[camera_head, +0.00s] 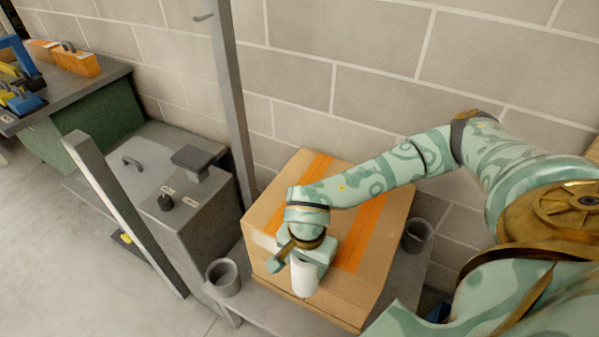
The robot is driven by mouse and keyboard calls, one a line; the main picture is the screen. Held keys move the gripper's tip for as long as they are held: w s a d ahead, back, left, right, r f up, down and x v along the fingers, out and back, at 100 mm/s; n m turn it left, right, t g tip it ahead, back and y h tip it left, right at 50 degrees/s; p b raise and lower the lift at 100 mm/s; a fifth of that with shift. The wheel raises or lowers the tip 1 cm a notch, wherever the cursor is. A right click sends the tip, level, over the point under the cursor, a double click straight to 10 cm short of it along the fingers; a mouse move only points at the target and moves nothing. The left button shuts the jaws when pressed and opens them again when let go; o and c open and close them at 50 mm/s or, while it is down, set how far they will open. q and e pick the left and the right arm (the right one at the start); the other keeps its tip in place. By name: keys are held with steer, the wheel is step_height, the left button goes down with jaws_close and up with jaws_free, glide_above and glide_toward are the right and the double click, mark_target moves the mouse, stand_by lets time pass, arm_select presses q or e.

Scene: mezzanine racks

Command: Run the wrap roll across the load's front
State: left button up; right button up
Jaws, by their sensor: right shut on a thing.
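The load is a cardboard box (275,211) with orange bands over its top, standing on a grey surface against the block wall. My right gripper (303,262) is at the box's front, near the top front edge. It is shut on the white wrap roll (304,279), which stands roughly upright there. The gripper and wrist hide the roll's upper part and some of the box. I cannot tell whether the roll touches the box. My left gripper does not show.
Grey cups stand left (223,277) and right (417,235) of the box. A grey metal cabinet (190,215) and upright posts (233,100) are to the left. A green bench (85,125) with tools is farther left. Open floor (60,250) lies at lower left.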

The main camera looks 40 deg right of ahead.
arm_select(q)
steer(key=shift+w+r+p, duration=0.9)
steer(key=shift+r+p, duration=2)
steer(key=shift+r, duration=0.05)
arm_select(e)
steer(key=shift+s+d, duration=2.5)
steer(key=shift+s, duration=3.35)
arm_select(q)
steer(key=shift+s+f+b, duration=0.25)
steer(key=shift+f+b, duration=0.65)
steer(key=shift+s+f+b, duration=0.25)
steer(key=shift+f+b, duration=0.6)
steer(key=shift+b, duration=0.05)
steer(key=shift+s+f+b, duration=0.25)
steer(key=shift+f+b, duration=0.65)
arm_select(e)
steer(key=w+a, duration=0.5)
steer(key=w, duration=0.7)
steer(key=w+a, duration=0.5)
steer(key=w, duration=0.7)
steer(key=shift+w, duration=0.2)
